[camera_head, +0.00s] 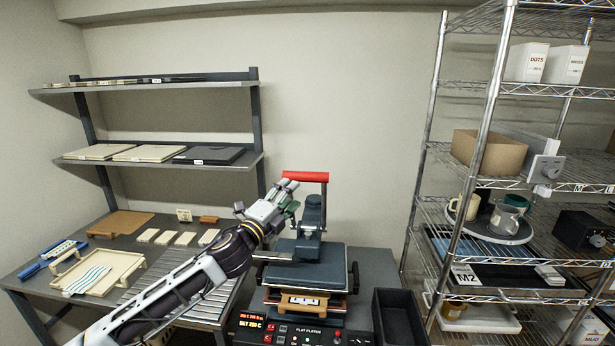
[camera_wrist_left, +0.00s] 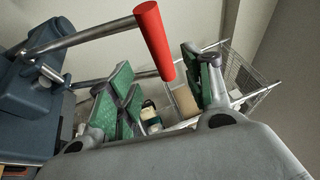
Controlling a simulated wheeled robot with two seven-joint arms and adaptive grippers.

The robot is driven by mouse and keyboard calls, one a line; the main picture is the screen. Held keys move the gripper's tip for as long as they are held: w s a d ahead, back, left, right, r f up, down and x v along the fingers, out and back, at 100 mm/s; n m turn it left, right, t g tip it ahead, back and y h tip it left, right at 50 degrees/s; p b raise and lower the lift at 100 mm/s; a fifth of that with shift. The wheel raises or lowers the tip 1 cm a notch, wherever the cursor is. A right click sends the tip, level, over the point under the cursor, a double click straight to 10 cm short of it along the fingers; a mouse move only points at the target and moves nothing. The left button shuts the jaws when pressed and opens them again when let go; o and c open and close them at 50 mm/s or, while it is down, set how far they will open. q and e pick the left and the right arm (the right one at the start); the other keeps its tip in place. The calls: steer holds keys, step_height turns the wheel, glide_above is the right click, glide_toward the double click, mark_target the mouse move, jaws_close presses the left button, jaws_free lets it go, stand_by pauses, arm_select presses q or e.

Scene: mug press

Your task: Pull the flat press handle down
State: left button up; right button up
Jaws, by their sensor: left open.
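The flat press (camera_head: 305,262) stands in the middle of the head view, its dark upper plate above the lower part. Its red handle (camera_head: 306,177) is raised at the top on metal arms. My left gripper (camera_head: 291,194) is close by the handle's left part, just below it in the head view. In the left wrist view the red grip (camera_wrist_left: 154,40) runs down toward the gap between the open green-padded fingers (camera_wrist_left: 160,92). The fingers are apart and nothing is held. Whether they touch the grip I cannot tell. My right gripper is not in view.
A wire rack (camera_head: 476,140) with mugs and boxes stands at the right. A work table with a cream tray (camera_head: 103,272) and wall shelves (camera_head: 165,160) are at the left. A black bin (camera_head: 398,317) sits right of the press. A control panel (camera_head: 293,331) is in front.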

mark_target(304, 180)
arm_select(q)
steer(key=shift+p+x, duration=0.9)
steer(key=shift+x, duration=4.65)
steer(key=shift+s, duration=0.1)
jaws_close()
